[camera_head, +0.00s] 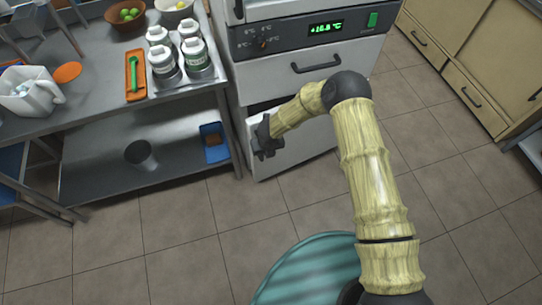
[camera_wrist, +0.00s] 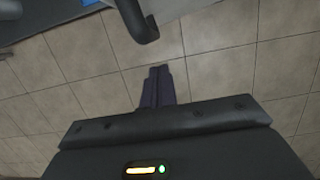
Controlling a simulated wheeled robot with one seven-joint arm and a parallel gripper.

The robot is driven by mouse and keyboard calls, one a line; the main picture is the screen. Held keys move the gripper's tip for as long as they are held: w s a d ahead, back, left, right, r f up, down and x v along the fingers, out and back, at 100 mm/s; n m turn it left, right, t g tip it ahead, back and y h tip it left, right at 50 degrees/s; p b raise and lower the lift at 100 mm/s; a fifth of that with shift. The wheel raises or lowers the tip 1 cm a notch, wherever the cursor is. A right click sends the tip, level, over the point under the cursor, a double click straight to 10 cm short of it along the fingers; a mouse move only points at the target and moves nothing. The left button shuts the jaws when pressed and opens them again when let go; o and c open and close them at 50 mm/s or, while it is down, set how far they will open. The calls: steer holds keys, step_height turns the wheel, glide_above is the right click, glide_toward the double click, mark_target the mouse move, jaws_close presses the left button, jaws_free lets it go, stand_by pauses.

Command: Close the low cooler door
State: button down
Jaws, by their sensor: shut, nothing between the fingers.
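The cooler (camera_head: 300,30) stands at the back centre in the head view, with a lit green temperature display. Its white low door (camera_head: 298,155) is at the bottom, partly hidden behind my arm. Whether it stands ajar is hard to tell. My gripper (camera_head: 266,145) is by the left part of this door; contact cannot be made out. In the wrist view, my gripper (camera_wrist: 157,72) is shut and empty, pointing over floor tiles. A dark curved handle (camera_wrist: 140,22) is just beyond the fingertips, and a pale edge (camera_wrist: 185,8) shows beside it at the top.
A steel table (camera_head: 100,105) stands left of the cooler, with white-capped jars (camera_head: 165,62) on top and a blue tray (camera_head: 214,143) on its lower shelf. A drawer handle (camera_head: 316,63) juts out above the low door. Beige cabinets (camera_head: 455,60) stand right. Tiled floor (camera_head: 180,240) is clear in front.

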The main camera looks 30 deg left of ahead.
steer(key=shift+m, duration=0.5)
steer(key=shift+w+a+p, duration=0.25)
steer(key=shift+w+a, duration=0.15)
steer(key=shift+a, duration=0.35)
steer(key=shift+w+a+p, duration=0.3)
steer(key=shift+w+a, duration=0.1)
steer(key=shift+a, duration=0.35)
steer(key=shift+w+a+p, duration=0.25)
steer(key=shift+w+a, duration=0.15)
steer(key=shift+a, duration=0.35)
steer(key=shift+s+d, duration=0.1)
